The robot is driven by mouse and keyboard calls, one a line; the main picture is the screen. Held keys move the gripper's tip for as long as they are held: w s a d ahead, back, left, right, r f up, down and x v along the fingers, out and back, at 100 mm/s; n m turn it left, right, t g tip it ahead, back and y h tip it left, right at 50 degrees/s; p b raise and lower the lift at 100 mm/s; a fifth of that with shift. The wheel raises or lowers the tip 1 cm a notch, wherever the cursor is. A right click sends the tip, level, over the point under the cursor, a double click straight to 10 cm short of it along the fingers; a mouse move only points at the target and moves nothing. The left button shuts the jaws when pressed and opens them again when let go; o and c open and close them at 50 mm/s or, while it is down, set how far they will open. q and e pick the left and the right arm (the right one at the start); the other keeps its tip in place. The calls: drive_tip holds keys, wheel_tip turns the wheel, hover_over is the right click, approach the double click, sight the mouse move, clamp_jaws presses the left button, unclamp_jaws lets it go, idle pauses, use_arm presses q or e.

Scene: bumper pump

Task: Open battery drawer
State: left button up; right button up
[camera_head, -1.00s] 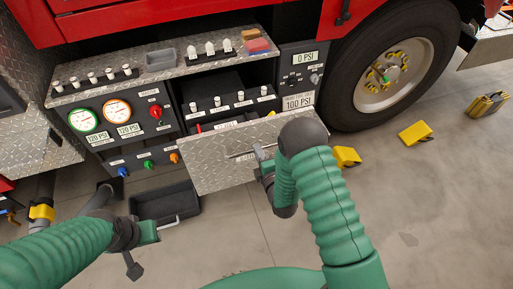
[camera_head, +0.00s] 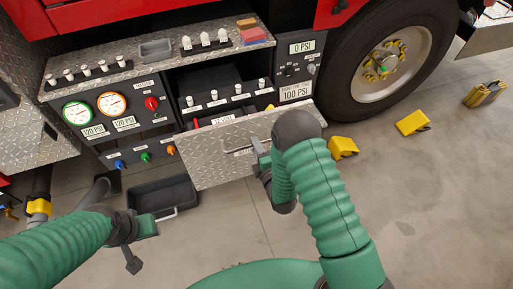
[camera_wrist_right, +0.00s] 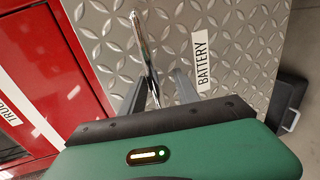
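The battery drawer (camera_head: 205,168) has a diamond-plate front and stands out from the pump panel, with part of its inside showing above the front edge. It also fills the right wrist view (camera_wrist_right: 240,40), where a "BATTERY" label (camera_wrist_right: 202,65) is readable. A thin metal bar handle (camera_wrist_right: 143,50) is on the drawer front. My right gripper (camera_head: 262,152) is at the handle; in the wrist view its fingers (camera_wrist_right: 158,88) stand apart with the bar between them. Contact is unclear. My left gripper (camera_head: 148,226) is low at the left, away from the drawer; its fingers are unclear.
A black tray (camera_head: 165,203) sits on the floor left of the drawer. A panel with gauges (camera_head: 112,104) and valves stands behind it. Yellow wheel chocks (camera_head: 343,147) and a tire (camera_head: 352,95) are at the right. A red surface (camera_wrist_right: 45,80) lies beyond the drawer's edge.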

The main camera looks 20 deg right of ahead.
drive_tip(key=v, duration=1.1)
drive_tip(key=shift+s, duration=0.4)
wheel_tip(320, 180, up, 5)
drive_tip(key=w+m+g+p, duration=0.2)
drive_tip(key=m+g+p, duration=0.3)
drive_tip(key=m, duration=0.4)
drive_tip(key=s+r+m+g, duration=0.4)
drive_tip(key=s, duration=0.3)
drive_tip(key=s+d+r+m+g+p, duration=0.1)
drive_tip(key=s+r+m+g, duration=0.3)
drive_tip(key=s, duration=0.3)
drive_tip(key=shift+d+r+m+h, duration=0.3)
drive_tip(key=shift+r+m, duration=0.3)
drive_tip(key=shift+m, duration=0.1)
